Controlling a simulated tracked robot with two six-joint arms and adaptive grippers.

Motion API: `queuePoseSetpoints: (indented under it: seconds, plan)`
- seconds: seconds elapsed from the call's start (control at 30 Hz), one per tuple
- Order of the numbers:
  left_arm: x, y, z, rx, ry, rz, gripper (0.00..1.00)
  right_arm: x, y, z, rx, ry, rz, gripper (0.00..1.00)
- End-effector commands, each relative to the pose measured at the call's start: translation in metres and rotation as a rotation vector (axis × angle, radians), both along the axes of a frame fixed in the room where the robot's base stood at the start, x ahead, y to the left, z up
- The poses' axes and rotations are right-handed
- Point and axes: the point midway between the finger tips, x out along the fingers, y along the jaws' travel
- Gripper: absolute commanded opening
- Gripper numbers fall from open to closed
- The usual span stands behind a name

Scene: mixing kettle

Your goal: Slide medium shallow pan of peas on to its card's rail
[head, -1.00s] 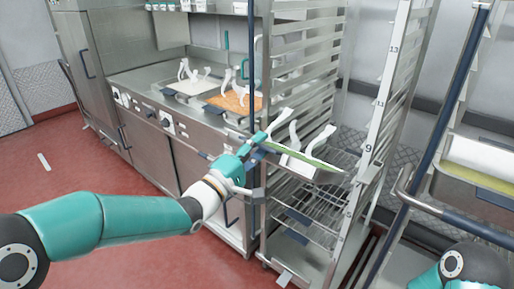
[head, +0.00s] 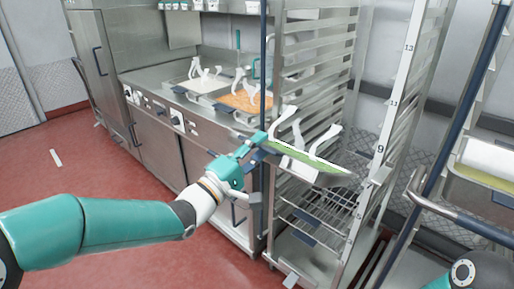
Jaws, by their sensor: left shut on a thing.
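The shallow pan of peas (head: 308,161) shows as a thin green surface with a pale rim, at the front opening of the tall metal rack (head: 397,100). White curved handle-like pieces (head: 325,140) stand up at the pan. My left gripper (head: 262,141) is shut on the pan's near left end. The pan is roughly level with the rack post's number 9. I cannot tell whether its edges rest on a rail. No card can be made out clearly. My right gripper is out of view; only part of my right arm shows at the bottom right.
Wire shelves (head: 322,208) sit in the rack below the pan. A counter (head: 150,78) behind holds an orange-filled pan (head: 240,103) and a pale-filled pan (head: 190,88). Another rack with a yellowish-filled pan (head: 482,181) stands at the right.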

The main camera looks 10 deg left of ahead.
Motion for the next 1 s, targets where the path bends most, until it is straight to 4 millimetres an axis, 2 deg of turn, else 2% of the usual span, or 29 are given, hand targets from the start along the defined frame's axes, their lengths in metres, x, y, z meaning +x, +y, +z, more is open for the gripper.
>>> queuePoseSetpoints:
  seconds: [1.0]
  plan:
    - [-0.026,0.020,0.012,-0.018,-0.030,0.001,0.00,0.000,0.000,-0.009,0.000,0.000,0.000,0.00]
